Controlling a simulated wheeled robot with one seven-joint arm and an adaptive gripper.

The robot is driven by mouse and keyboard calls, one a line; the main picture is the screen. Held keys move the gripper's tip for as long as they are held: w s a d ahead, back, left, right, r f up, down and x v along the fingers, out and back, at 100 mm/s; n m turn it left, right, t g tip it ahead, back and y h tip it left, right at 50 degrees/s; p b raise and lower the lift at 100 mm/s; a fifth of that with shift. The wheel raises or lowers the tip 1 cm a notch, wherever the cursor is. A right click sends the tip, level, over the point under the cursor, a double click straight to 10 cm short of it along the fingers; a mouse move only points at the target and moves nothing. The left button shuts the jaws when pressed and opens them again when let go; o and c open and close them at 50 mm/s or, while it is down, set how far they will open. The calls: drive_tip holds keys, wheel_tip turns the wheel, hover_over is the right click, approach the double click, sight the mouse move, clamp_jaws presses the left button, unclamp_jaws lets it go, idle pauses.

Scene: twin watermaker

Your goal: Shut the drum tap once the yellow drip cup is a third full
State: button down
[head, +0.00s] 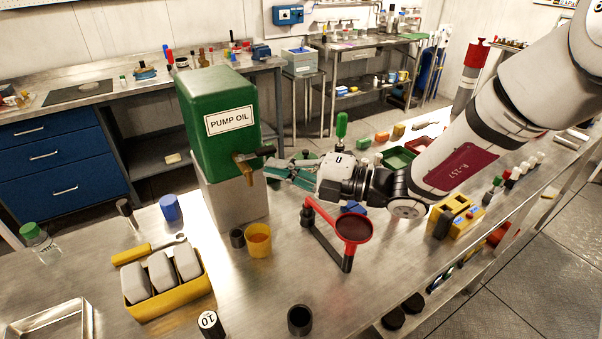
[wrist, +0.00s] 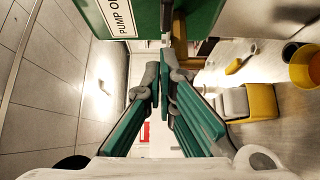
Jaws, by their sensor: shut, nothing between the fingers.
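The green drum (head: 215,125), labelled PUMP OIL, stands on a metal block. Its brass tap (head: 246,166) has a dark lever (head: 258,153) pointing toward my gripper. The yellow drip cup (head: 259,243) stands on the bench below and slightly right of the tap; its inside looks amber, but I cannot tell the level. No falling stream is clear. My gripper (head: 270,171) is shut and empty, just right of the tap, its tips close to the lever; I cannot tell if they touch. In the wrist view the fingertips (wrist: 160,75) are below the drum, and the cup (wrist: 304,67) shows at right.
A small dark cup (head: 237,239) stands left of the yellow cup. A red funnel on a stand (head: 353,228) is at right, below my arm. A yellow tray with grey blocks (head: 170,302) and a yellow-handled tool (head: 132,254) lie at left. Bare bench lies in front of the cup.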

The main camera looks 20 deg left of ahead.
sight(256, 153)
drive_tip(key=shift+w+a, duration=0.85)
drive_tip(key=shift+w, duration=0.05)
drive_tip(key=shift+w+a+r, duration=0.1)
drive_tip(key=shift+w+a, duration=0.2)
drive_tip(key=shift+w, duration=0.4)
drive_tip(key=shift+p, duration=0.3)
